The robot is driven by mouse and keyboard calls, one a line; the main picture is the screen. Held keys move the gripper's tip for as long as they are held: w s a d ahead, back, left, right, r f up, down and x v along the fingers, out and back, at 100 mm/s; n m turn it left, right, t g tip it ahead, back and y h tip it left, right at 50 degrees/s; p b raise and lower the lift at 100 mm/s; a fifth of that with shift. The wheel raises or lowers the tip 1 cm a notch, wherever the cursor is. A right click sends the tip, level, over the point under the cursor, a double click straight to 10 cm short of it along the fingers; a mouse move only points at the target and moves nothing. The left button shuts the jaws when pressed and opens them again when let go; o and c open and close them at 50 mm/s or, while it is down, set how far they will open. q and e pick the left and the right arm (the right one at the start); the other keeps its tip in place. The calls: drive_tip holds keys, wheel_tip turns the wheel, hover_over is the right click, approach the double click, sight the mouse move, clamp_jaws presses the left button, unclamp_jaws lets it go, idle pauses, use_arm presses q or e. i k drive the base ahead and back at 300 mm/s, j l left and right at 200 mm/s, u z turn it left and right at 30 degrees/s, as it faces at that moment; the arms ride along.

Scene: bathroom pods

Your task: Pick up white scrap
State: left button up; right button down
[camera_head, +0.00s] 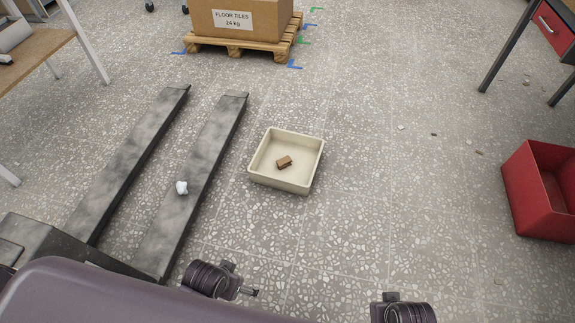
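The white scrap (182,187) is a small crumpled white lump. It lies on top of the right-hand dark metal fork (205,165), towards the fork's near half. My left gripper (246,291) shows at the bottom, nearer than the scrap and to its right, well apart from it. Its fingers are small and partly hidden, so I cannot tell whether it is open. My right gripper (403,309) is at the bottom edge, right of centre, cut off by the frame. Its fingers do not show clearly.
A cream tray (262,180) holding a small brown block (284,162) stands right of the forks. A red bin (535,195) is at right. A box of floor tiles (240,20) sits on a pallet (235,48) at the back. Floor between tray and bin is mostly clear.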

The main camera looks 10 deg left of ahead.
sight(181, 187)
drive_tip(key=u, duration=1.4)
drive_tip(key=i+l, duration=0.2)
drive_tip(key=i+u, duration=0.05)
